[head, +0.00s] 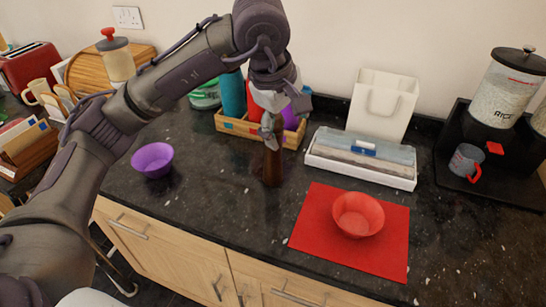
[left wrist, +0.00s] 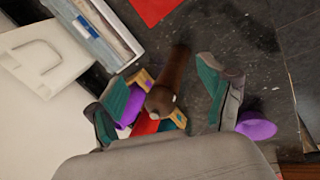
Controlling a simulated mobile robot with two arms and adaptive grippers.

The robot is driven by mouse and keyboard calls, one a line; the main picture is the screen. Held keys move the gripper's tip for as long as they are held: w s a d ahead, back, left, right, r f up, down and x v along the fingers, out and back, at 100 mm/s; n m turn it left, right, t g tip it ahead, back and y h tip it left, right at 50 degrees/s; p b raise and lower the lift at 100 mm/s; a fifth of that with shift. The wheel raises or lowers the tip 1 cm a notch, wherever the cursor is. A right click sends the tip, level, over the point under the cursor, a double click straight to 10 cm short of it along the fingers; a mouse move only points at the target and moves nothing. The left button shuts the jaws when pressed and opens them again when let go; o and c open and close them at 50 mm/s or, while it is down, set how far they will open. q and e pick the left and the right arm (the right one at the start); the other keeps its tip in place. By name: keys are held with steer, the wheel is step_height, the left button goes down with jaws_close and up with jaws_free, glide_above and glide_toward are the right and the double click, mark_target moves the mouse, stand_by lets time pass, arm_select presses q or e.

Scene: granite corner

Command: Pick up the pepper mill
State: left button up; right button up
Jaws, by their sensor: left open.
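The pepper mill (head: 272,169) is a dark brown wooden cylinder standing upright on the black speckled counter, in the middle of the head view. My left gripper (head: 270,124) is above it, pointing down, and hides its top in that view. In the left wrist view, the pepper mill (left wrist: 175,78) shows from above, with a small light knob on its top. It lies between the two spread fingers of my left gripper (left wrist: 168,92), with visible gaps on both sides. The gripper is open and empty. My right gripper is not in view.
A wooden crate (head: 232,128) with bottles stands just behind the mill. A purple bowl (head: 153,161) is to the left. A red bowl (head: 357,214) on a red mat (head: 312,240) is to the right. A white tray (head: 352,172) lies behind the mat. The counter's front edge is near.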

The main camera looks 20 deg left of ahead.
arm_select(q)
steer(key=a+r+m+y, duration=0.1)
steer(key=a+r+m, duration=0.3)
steer(key=m, duration=0.9)
glide_above(273, 156)
steer(key=a, duration=0.1)
steer(key=shift+t, duration=0.4)
step_height(273, 156, down, 7)
steer(key=shift+s+r, duration=0.1)
steer(key=shift+r, duration=0.05)
steer(key=p+x, duration=0.2)
steer(key=x, duration=0.2)
steer(key=shift+w+f, duration=0.25)
steer(key=shift+w, duration=0.05)
steer(key=shift+w+f, duration=0.15)
steer(key=shift+f, duration=0.25)
steer(key=shift+r, duration=0.1)
jaws_close()
